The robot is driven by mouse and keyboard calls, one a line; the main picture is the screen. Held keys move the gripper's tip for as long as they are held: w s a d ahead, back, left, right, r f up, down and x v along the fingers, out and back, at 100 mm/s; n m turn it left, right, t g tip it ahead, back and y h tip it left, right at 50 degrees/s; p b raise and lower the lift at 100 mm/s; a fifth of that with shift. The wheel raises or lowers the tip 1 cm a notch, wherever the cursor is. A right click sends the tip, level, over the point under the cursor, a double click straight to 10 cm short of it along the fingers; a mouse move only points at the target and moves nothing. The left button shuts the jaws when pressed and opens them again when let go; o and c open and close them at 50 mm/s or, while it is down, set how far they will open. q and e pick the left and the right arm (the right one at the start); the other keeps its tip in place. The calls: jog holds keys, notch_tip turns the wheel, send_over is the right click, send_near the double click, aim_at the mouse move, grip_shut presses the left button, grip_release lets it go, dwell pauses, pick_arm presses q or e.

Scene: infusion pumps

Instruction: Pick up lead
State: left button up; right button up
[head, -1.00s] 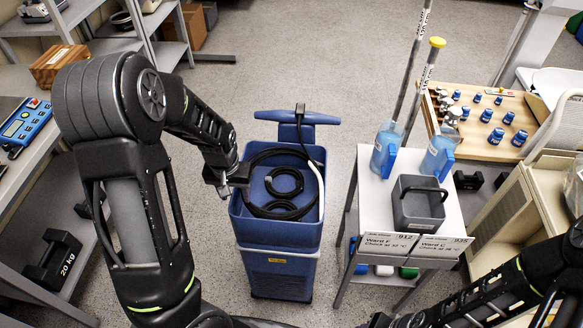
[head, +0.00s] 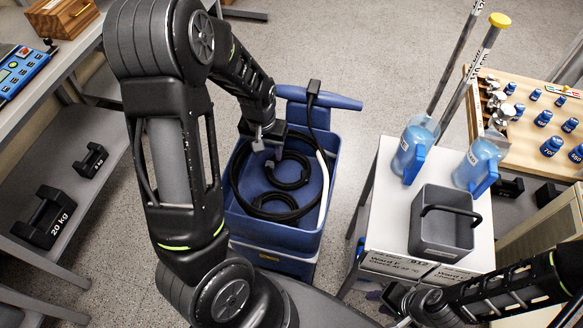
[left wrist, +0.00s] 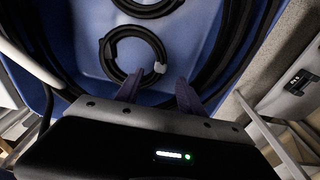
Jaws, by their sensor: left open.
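Black cable lies coiled in a blue bin (head: 233,222), with two smaller coils and a larger loop around them. The upper small coil (head: 290,187) is the nearest to my left gripper (head: 268,148). My left gripper is open and empty, pointing down into the bin. In the left wrist view its two fingers (left wrist: 158,88) are spread just short of a small black coil (left wrist: 107,50) with a pale grey clip (left wrist: 160,68). I cannot tell which coil is the lead. My right arm (head: 480,298) is at the lower right; its jaws cannot be made out.
The bin's blue handle (head: 345,102) carries a black plug (head: 313,87) with a cable running down. To the right a white cart (head: 385,215) holds a grey basket (head: 425,245) and two blue jugs (head: 410,155). A shelf with dumbbells (head: 45,215) stands at left.

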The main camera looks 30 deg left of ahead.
aim_at(270, 163)
pick_arm(q)
jog(key=shift+r, duration=0.1)
jog(key=shift+w+f, duration=0.1)
jog(key=shift+f, duration=1.2)
jog(key=shift+f, duration=0.1)
jog(key=f, duration=0.3)
jog(key=w+f, duration=0.1)
jog(key=f, duration=0.1)
jog(key=shift+a, duration=0.15)
jog(key=shift+s, duration=0.1)
jog(key=shift+c, duration=0.5)
grip_shut()
dwell(0.4)
